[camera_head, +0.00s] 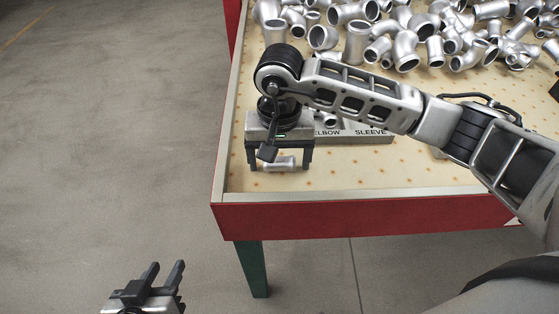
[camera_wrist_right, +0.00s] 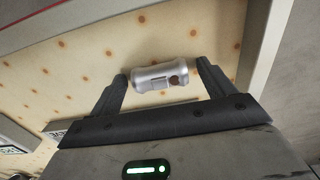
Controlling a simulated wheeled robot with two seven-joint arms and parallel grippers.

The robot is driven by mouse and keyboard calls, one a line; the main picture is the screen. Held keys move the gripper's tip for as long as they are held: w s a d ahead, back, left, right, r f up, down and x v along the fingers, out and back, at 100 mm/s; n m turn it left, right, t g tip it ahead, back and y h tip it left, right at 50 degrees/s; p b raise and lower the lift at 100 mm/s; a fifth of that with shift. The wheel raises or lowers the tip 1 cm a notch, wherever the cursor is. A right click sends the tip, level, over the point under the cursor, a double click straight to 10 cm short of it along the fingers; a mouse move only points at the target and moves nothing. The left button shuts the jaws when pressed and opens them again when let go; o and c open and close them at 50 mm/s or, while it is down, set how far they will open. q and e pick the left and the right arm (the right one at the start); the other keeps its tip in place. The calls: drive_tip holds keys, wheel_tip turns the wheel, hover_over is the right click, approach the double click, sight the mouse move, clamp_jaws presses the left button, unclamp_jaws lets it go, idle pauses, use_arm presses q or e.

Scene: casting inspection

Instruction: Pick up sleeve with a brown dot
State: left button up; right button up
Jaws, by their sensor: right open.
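A short silver sleeve (camera_head: 280,164) lies on its side on the dotted tabletop near the table's front left corner. In the right wrist view the sleeve (camera_wrist_right: 152,76) shows a brown dot near its right end. My right gripper (camera_head: 279,168) is above the sleeve and pointing down. Its fingers are open, one beyond each end of the sleeve in the wrist view (camera_wrist_right: 162,71); contact cannot be told. My left gripper (camera_head: 164,268) is open and empty, low at the left, off the table.
A grey holder (camera_head: 352,137) labelled ELBOW and SLEEVE stands behind my right gripper, partly hidden by my arm. A heap of silver pipe fittings (camera_head: 405,45) covers the back of the table. A raised red and wooden rim (camera_head: 340,217) edges it. The front tabletop is mostly clear.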

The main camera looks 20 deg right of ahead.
drive_tip(key=c, duration=1.2)
drive_tip(key=shift+o, duration=0.2)
drive_tip(key=shift+r, duration=0.15)
